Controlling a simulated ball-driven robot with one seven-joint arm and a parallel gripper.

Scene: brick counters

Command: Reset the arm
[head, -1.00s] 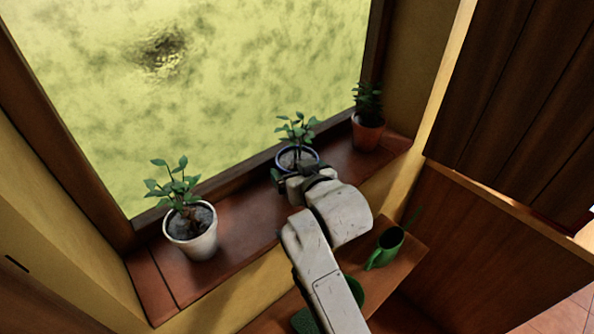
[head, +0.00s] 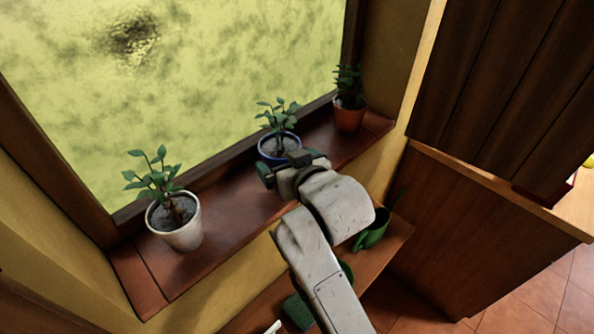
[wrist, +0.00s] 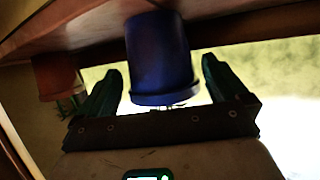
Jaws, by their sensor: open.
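My gripper (head: 290,167) is open beside the blue pot (head: 266,153) with a leafy plant (head: 278,115), at the near side of the windowsill. In the wrist view, which looks upside down, the two dark green fingers of my gripper (wrist: 163,88) stand apart, one on each side of the blue pot (wrist: 160,55). Gaps show between pot and fingers there, so the jaws are not closed on it. My pale arm reaches up from the bottom of the head view and hides part of the sill.
A white pot (head: 186,236) stands left on the windowsill (head: 225,205), a terracotta pot (head: 349,118) right. A green watering can (head: 372,236) sits on a lower shelf (head: 398,236) beside my arm. A wooden cabinet (head: 465,235) stands right.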

